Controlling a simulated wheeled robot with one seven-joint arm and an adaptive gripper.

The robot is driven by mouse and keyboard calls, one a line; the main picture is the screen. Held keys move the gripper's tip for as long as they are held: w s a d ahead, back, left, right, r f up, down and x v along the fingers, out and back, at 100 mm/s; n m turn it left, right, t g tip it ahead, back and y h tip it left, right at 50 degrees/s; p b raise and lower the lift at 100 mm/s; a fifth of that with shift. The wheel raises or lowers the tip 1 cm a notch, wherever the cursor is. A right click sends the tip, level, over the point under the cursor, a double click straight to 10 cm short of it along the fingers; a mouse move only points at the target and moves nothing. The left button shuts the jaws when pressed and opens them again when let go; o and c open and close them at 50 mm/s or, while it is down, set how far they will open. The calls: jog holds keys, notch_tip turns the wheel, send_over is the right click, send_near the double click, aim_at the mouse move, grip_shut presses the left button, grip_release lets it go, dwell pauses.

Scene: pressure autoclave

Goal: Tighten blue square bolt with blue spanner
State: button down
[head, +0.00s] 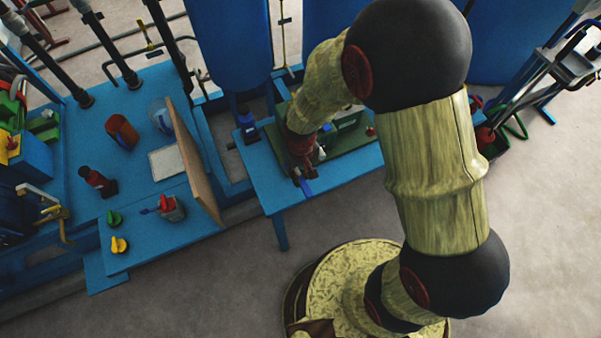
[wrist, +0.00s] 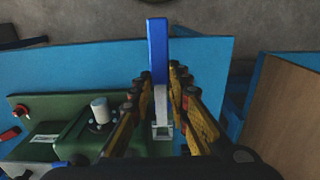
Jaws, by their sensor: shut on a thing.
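My gripper (wrist: 160,108) is shut on the blue spanner (wrist: 158,42). In the wrist view the spanner's blue handle points up past the fingertips, and its grey metal part runs down between the fingers. In the head view the gripper (head: 303,172) is over the blue table, with a bit of the blue spanner (head: 305,187) showing below it. A green unit (wrist: 60,125) with a pale cylinder (wrist: 99,110) on top is to the left of the fingers in the wrist view. I cannot make out the blue square bolt in either view.
The blue table (head: 275,195) lies under my gripper. A brown upright board (head: 195,160) stands on the left bench (head: 75,140). Grey floor (head: 200,290) is open in front.

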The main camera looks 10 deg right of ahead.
aim_at(301, 177)
jog(key=shift+f+b, duration=1.05)
jog(key=shift+f, duration=0.85)
jog(key=shift+f+b, duration=0.4)
jog(key=shift+f, duration=0.85)
dwell(0.8)
jog(key=c, duration=1.6)
grip_release()
jog(key=shift+r, duration=0.1)
notch_tip(301, 177, up, 12)
jog(key=shift+f, duration=0.1)
